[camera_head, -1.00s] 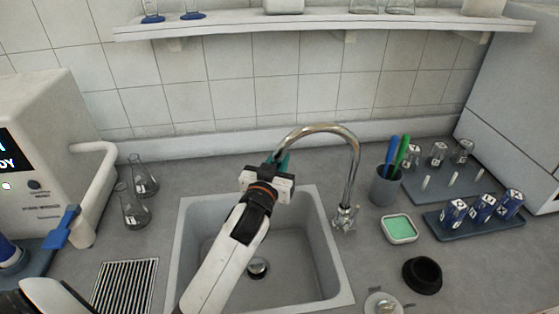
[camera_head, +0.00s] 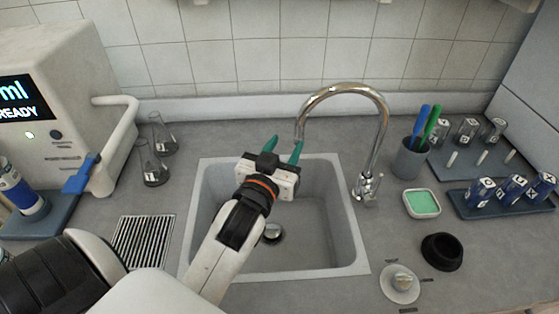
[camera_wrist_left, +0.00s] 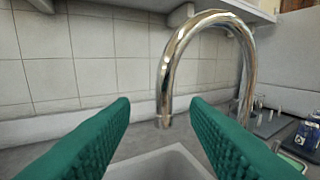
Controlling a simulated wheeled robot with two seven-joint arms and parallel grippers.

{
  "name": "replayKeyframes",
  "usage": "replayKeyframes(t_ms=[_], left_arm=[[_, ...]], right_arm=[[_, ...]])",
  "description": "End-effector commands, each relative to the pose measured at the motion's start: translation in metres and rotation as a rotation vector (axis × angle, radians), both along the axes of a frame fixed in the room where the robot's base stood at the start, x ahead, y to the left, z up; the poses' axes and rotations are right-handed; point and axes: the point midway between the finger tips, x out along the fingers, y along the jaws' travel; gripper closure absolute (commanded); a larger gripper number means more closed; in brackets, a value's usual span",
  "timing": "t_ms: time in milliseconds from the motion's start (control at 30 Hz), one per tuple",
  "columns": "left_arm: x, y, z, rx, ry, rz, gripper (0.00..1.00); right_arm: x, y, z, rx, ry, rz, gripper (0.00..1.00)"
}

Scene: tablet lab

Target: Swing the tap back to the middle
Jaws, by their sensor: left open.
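The chrome tap (camera_head: 378,110) stands at the right rim of the sink (camera_head: 357,240). Its gooseneck arches to the left, and the spout end hangs over the back of the basin, right beside my gripper. My left gripper (camera_head: 284,146) is open above the back of the sink, its teal fingers pointing at the back wall. In the left wrist view the tap's spout (camera_wrist_left: 165,95) shows beyond and between the two fingertips, and nothing is seen held. Whether the right finger touches the spout is unclear in the head view. My right gripper is not in view.
Right of the tap stand a pen cup (camera_head: 409,160), a green sponge dish (camera_head: 422,203), a black ring (camera_head: 442,251) and a blue rack (camera_head: 470,207) of vials. Glass flasks (camera_head: 153,165) and a white machine (camera_head: 60,100) are at the left. A drain grille (camera_head: 143,243) lies left of the sink.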

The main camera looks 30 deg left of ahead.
Motion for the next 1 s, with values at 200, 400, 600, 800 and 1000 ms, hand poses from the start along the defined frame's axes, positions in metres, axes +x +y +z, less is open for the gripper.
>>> replayKeyframes(t_ms=[200, 400, 600, 800, 1000], left_arm=[[-0.022, -0.004, -0.001, -0.001, 0.001, 0.001, 0.58], [-0.025, -0.004, 0.000, 0.000, 0.000, 0.001, 0.58], [-0.024, -0.004, 0.000, 0.000, 0.000, 0.001, 0.58], [-0.024, -0.004, 0.002, 0.000, 0.000, 0.001, 0.58], [-0.024, -0.004, 0.032, 0.000, 0.000, 0.001, 0.58]], right_arm=[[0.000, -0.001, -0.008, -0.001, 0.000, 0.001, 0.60], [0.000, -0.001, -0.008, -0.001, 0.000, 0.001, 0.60], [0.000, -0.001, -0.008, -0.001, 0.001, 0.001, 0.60], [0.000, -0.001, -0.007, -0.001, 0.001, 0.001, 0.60], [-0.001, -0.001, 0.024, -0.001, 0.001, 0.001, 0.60]])
